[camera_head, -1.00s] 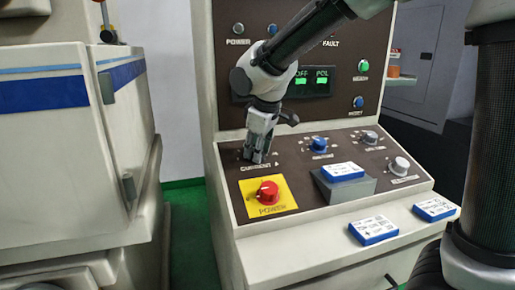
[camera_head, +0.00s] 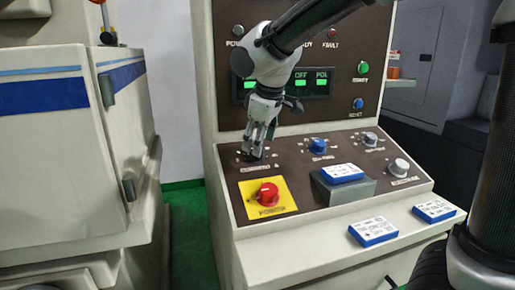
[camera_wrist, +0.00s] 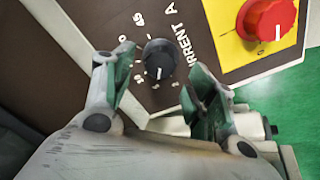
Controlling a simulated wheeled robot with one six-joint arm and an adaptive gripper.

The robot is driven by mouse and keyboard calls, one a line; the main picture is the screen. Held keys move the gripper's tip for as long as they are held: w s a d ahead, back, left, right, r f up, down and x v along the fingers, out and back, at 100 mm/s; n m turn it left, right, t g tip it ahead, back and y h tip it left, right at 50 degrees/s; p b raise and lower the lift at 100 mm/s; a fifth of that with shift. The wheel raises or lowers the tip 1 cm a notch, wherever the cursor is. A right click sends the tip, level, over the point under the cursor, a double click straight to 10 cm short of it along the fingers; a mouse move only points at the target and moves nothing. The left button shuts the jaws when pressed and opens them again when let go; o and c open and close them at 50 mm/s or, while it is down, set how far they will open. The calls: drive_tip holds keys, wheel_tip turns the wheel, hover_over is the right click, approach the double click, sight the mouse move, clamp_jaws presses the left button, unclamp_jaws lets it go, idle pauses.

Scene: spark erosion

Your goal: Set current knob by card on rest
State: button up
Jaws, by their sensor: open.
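The current knob (camera_wrist: 160,58) is black with a white pointer line, and the wrist view shows it with a printed scale and the word CURRENT beside it. My gripper (camera_wrist: 158,92) is open, its two green-lined fingers on either side of and just short of the knob in that picture. In the head view my gripper (camera_head: 254,153) is at the panel's upper left and mostly hides this knob. A blue-edged white card (camera_head: 342,172) lies on the grey rest (camera_head: 343,190) in the middle of the panel. Its print is too small to read.
Two more cards (camera_head: 373,231) (camera_head: 434,210) lie on the front ledge. A red power knob (camera_head: 268,193) on a yellow plate sits just in front of my gripper. A blue knob (camera_head: 318,146) and two grey knobs (camera_head: 370,139) (camera_head: 399,167) are to the right.

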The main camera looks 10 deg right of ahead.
drive_tip(key=v, duration=0.8)
